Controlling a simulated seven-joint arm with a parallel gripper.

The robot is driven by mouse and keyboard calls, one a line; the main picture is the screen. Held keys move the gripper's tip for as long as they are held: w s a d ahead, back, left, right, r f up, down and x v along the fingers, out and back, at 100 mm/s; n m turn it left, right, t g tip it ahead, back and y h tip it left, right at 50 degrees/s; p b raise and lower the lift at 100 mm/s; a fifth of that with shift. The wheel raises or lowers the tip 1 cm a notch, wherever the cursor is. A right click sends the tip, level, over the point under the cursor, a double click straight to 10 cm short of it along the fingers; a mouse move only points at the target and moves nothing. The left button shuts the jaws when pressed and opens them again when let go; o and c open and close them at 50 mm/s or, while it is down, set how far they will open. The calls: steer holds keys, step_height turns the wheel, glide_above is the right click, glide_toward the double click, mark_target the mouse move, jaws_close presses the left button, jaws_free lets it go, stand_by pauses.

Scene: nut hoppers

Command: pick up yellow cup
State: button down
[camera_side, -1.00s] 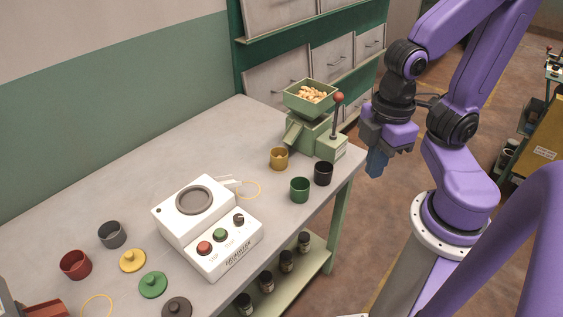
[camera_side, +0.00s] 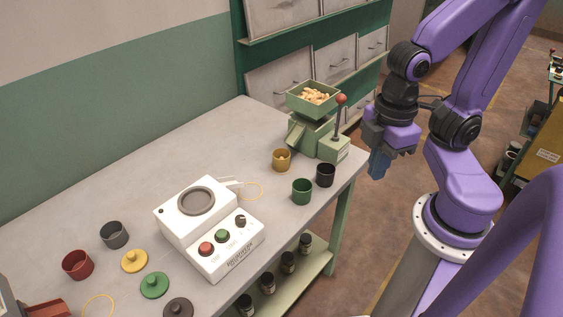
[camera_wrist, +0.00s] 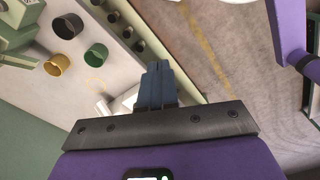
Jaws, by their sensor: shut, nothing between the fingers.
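The yellow cup (camera_side: 281,161) stands upright on the bench in front of the green hopper (camera_side: 314,118), near the foot of its chute. Something light, perhaps nuts, shows inside it, too small to be sure. The cup also appears at the left of the wrist view (camera_wrist: 56,67). My gripper (camera_side: 378,168) hangs beyond the bench's right edge, well to the right of the cup and apart from it. Its blue fingers are together and empty, as the wrist view (camera_wrist: 157,70) shows.
A green cup (camera_side: 302,191) and a black cup (camera_side: 325,175) stand right of the yellow cup. The hopper's red-knobbed lever (camera_side: 340,117) rises between it and my gripper. A white button machine (camera_side: 208,228) lies to the left. The rear bench is clear.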

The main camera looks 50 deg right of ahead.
stand_by(0.4)
steer(key=shift+c, duration=1.1)
jaws_free()
steer(key=n+t+h, duration=0.2)
steer(key=n+h, duration=0.6)
steer(key=h, duration=0.4)
glide_above(285, 154)
steer(key=a, duration=0.3)
step_height(285, 154, down, 15)
steer(key=shift+s+a+f, duration=0.1)
steer(key=shift+s+f, duration=0.1)
steer(key=shift+f, duration=0.85)
steer(key=shift+s+a+f, duration=0.1)
steer(key=shift+s+f, duration=0.05)
steer(key=shift+f, duration=0.9)
step_height(285, 154, down, 2)
steer(key=shift+f, duration=0.2)
steer(key=shift+x, duration=1.1)
steer(key=shift+d+f, duration=0.25)
steer(key=shift+d, duration=0.1)
